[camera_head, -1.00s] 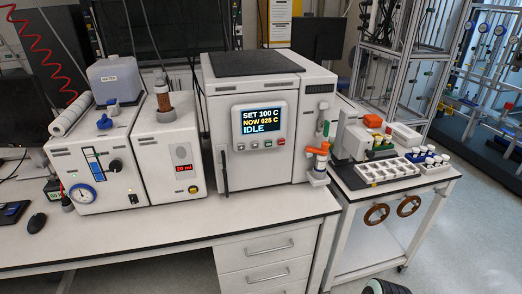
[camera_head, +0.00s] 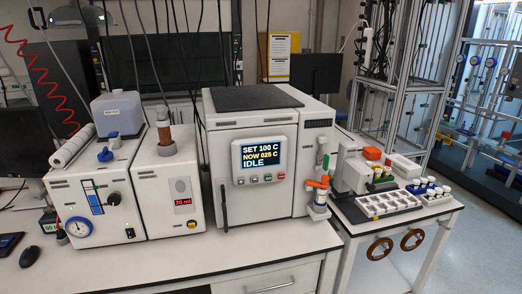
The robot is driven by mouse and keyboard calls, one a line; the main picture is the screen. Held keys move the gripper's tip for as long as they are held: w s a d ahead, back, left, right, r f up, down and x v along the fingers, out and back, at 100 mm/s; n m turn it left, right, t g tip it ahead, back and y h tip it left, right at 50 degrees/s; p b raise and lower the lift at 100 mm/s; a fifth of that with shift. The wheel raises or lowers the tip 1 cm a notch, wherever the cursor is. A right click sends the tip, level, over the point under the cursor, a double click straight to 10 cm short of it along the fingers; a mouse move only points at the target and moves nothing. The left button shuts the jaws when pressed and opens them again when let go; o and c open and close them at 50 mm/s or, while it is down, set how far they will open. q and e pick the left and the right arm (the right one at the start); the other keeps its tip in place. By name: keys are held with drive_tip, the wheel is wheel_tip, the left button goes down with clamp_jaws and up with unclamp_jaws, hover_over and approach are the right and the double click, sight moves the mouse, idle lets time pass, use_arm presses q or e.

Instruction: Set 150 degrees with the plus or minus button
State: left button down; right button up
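The white reactor oven (camera_head: 265,150) stands on the bench in the middle of the view. Its control panel screen (camera_head: 262,154) reads SET 100 C, NOW 025 C, IDLE. The plus and minus marks are too small to read. Neither of my grippers shows in this view.
A pump unit with a gauge (camera_head: 79,228) and a unit with a red 20 ml display (camera_head: 184,202) stand left of the oven. A cart (camera_head: 437,212) with a vial tray (camera_head: 387,205) stands at the right. The bench front (camera_head: 170,265) is clear.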

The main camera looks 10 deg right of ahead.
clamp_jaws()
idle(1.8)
